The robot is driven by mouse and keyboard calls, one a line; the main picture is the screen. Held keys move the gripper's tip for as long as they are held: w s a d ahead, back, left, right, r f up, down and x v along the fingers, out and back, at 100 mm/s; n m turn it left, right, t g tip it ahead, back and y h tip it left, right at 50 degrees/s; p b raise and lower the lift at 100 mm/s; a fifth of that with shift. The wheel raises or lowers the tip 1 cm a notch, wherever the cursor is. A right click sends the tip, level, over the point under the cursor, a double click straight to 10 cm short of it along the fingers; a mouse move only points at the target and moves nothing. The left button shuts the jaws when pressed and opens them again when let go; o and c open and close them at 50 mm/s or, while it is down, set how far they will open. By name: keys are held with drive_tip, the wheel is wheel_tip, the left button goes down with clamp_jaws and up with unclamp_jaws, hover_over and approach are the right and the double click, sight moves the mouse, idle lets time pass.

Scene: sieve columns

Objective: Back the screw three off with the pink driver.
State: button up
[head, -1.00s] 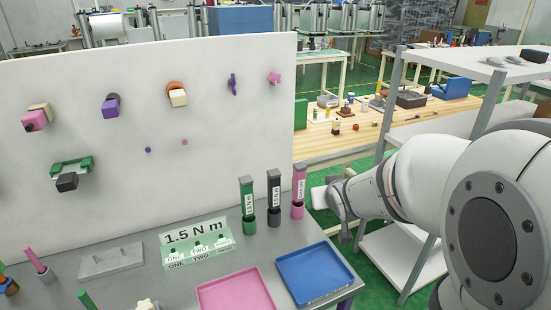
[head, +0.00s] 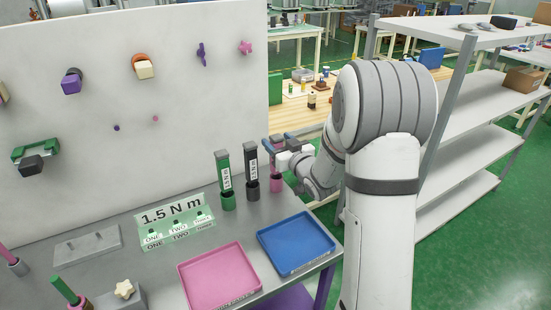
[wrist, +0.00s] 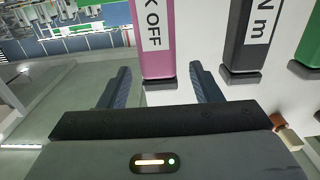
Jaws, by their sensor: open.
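The pink driver (head: 276,184) stands upright at the right end of a row of drivers by the table's back edge. My gripper (head: 284,148) is at its upper part and hides some of it. In the wrist view the pink driver (wrist: 155,40), with a label ending in "OFF", shows between the two open fingers of my gripper (wrist: 160,78), with gaps at both sides. The green stand (head: 176,218) reads "1.5 N m" and has places marked ONE, TWO and THREE. The screw at THREE (head: 201,215) is small and dark.
A black driver (head: 251,170) and a green driver (head: 225,180) stand left of the pink one. A pink tray (head: 188,282) and a blue tray (head: 318,226) lie in front. A white pegboard (head: 130,110) rises behind. A shelf rack (head: 470,150) stands to the right.

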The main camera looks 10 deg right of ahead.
sight(273, 136)
drive_tip(key=x, duration=0.3)
drive_tip(key=shift+w, duration=0.25)
clamp_jaws()
idle(0.4)
